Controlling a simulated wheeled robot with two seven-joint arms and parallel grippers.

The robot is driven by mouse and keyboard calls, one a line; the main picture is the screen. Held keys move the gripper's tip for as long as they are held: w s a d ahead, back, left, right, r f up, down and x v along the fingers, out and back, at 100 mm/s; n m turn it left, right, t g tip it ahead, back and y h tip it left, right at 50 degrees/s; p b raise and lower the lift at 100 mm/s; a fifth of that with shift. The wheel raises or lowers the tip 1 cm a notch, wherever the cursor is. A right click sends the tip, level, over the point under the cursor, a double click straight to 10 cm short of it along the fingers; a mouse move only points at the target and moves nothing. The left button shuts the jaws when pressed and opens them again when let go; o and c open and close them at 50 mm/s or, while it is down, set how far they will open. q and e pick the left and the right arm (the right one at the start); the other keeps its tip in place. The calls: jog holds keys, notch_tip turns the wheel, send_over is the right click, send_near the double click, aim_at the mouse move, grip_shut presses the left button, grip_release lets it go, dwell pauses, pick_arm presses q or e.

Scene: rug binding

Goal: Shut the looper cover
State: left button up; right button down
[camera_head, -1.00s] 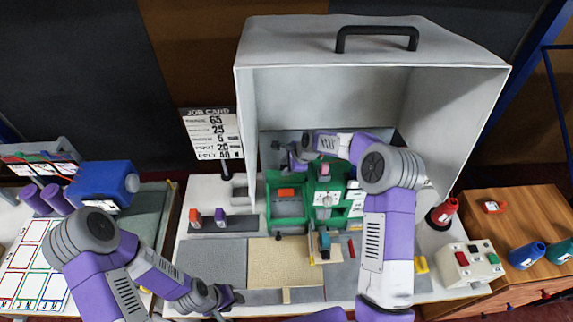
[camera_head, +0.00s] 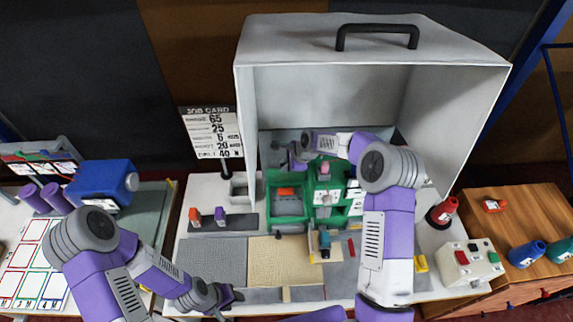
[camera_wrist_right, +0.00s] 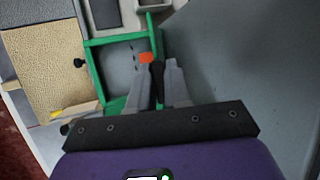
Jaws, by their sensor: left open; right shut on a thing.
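The green sewing machine (camera_head: 328,197) stands inside the big grey hood. A green-framed opening (camera_head: 288,220) with an orange part (camera_head: 285,192) inside is on its left; the frame also shows in the right wrist view (camera_wrist_right: 115,40). My right gripper (camera_wrist_right: 157,66) is at this opening, its fingers shut on a dark, narrow piece (camera_wrist_right: 157,78), which looks like the looper cover's handle. The fingers hide most of that piece, and I cannot tell how far the cover is swung. My left gripper (camera_head: 224,297) is open and empty, low over the table's front edge.
The grey hood (camera_head: 375,42) encloses the machine from above and the right. A beige rug piece (camera_head: 285,262) lies in front. A control box (camera_head: 470,262) and red cone (camera_head: 443,211) stand at right. A dark rack (camera_head: 215,224) with small coloured parts is at left.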

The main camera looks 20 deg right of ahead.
pick_arm(q)
notch_tip(320, 180, down, 9)
jog(key=b, duration=0.9)
jog(key=shift+s, duration=0.1)
jog(key=shift+f+b, duration=0.45)
jog(key=shift+f, duration=0.05)
pick_arm(e)
jog(key=s+a+f+t, duration=0.1)
jog(key=s+a+f, duration=0.1)
jog(key=s+f, duration=0.5)
jog(key=shift+s+f, duration=0.3)
jog(key=shift+s, duration=1.35)
jog(key=c, duration=1.3)
grip_release()
jog(key=shift+o, duration=0.7)
jog(key=shift+w, duration=0.25)
jog(key=shift+s+r, duration=0.1)
jog(key=shift+r, duration=0.05)
